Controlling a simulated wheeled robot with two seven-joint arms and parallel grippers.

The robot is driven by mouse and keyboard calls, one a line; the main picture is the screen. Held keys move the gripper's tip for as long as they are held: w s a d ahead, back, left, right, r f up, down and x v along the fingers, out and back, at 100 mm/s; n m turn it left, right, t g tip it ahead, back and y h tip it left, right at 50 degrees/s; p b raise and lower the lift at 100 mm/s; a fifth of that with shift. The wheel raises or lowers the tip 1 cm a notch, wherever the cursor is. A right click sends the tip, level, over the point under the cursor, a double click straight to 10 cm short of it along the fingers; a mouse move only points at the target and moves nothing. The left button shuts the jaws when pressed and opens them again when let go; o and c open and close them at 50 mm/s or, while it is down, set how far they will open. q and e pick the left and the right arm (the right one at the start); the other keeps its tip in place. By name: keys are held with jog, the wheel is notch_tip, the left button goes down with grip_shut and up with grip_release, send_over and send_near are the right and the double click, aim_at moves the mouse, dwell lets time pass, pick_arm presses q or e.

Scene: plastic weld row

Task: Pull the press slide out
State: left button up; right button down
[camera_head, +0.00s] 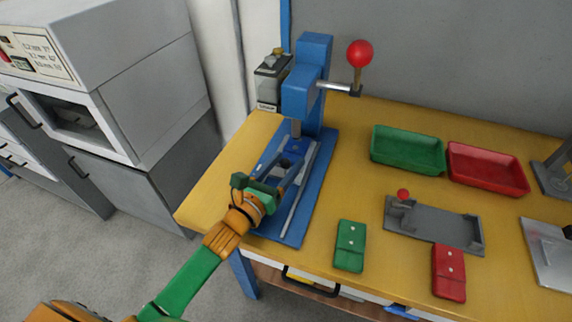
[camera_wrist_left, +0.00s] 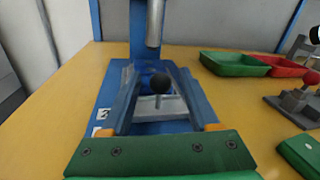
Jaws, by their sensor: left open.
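The blue arbor press (camera_head: 313,85) stands on the left end of the table. Its slide (camera_wrist_left: 157,107) is a grey plate in the blue base under the ram, with a black ball knob (camera_wrist_left: 160,80) on a short post. My left gripper (camera_head: 288,166) reaches over the base from the front. In the left wrist view its two fingers (camera_wrist_left: 155,85) are open, one on each side of the knob, and I see no contact. In the head view the gripper largely hides the slide and knob. My right gripper is not in view.
The press lever has a red ball (camera_head: 360,54). To the right are a green tray (camera_head: 408,150), a red tray (camera_head: 487,170), a grey fixture (camera_head: 435,222), a green part (camera_head: 350,246) and a red part (camera_head: 449,273). A grey cabinet (camera_head: 135,75) stands left of the table.

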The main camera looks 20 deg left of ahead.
pick_arm(q)
jog(key=shift+r, duration=0.1)
grip_shut()
dwell(1.4)
